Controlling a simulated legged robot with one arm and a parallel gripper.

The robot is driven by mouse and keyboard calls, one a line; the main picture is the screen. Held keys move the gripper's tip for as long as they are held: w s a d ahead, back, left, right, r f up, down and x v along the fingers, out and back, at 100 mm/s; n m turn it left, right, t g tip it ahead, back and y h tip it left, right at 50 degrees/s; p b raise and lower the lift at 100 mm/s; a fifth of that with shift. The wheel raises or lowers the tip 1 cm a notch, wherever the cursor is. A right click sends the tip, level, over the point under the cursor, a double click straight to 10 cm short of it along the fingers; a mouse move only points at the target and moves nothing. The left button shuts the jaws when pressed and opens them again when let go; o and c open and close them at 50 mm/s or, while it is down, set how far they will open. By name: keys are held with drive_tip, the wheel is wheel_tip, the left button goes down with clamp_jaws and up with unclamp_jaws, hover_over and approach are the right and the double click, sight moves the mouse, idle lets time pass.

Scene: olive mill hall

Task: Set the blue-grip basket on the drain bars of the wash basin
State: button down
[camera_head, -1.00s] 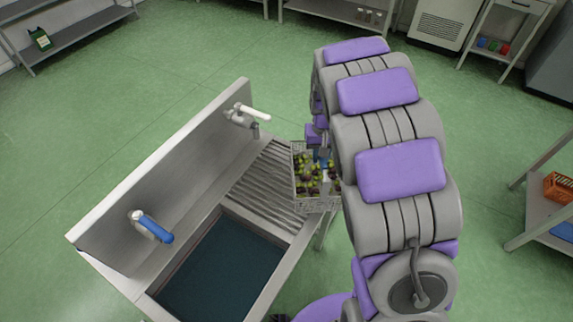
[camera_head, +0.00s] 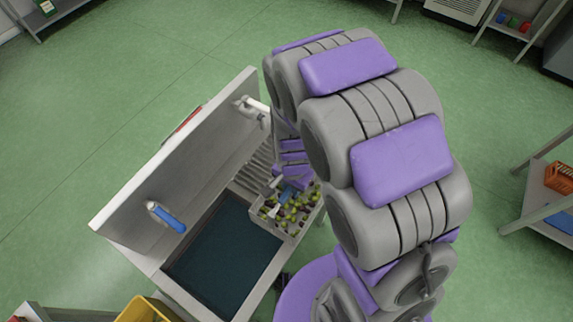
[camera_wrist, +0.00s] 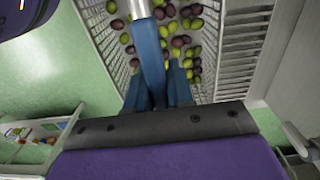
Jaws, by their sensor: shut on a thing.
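The basket (camera_head: 275,226) is pale, with mesh sides, and holds green and dark olives. My gripper (camera_head: 284,198) is shut on its blue grip. In the wrist view the blue grip (camera_wrist: 149,50) runs up between the fingers, with the olives and the basket's mesh wall (camera_wrist: 103,40) below. The wash basin (camera_head: 150,262) is steel, with a dark well. Its ribbed drain bars (camera_head: 246,180) lie behind the well, partly hidden by my arm and the basket. The basket appears over the bars' near right part, by the well's edge; I cannot tell whether it touches.
A high back panel (camera_head: 180,150) edges the basin on the left, with a white-lever tap (camera_head: 252,106) and a blue-lever tap (camera_head: 166,217). A yellow container (camera_head: 145,310) is at the lower left. A shelf with an orange crate (camera_head: 560,176) stands right. Green floor beyond is clear.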

drive_tip(key=shift+s, duration=0.25)
drive_tip(key=w+f+b, duration=0.1)
drive_tip(key=w+f, duration=0.1)
drive_tip(key=w, duration=0.6)
drive_tip(key=w+d+f+b, duration=0.1)
drive_tip(key=w+f, duration=0.2)
drive_tip(key=w, duration=0.4)
drive_tip(key=shift+w, duration=0.35)
drive_tip(key=shift+d, duration=0.1)
drive_tip(key=c, duration=1)
unclamp_jaws()
drive_tip(key=shift+f, duration=0.1)
wheel_tip(320, 180, up, 12)
drive_tip(key=p, duration=0.1)
drive_tip(key=shift+p, duration=0.3)
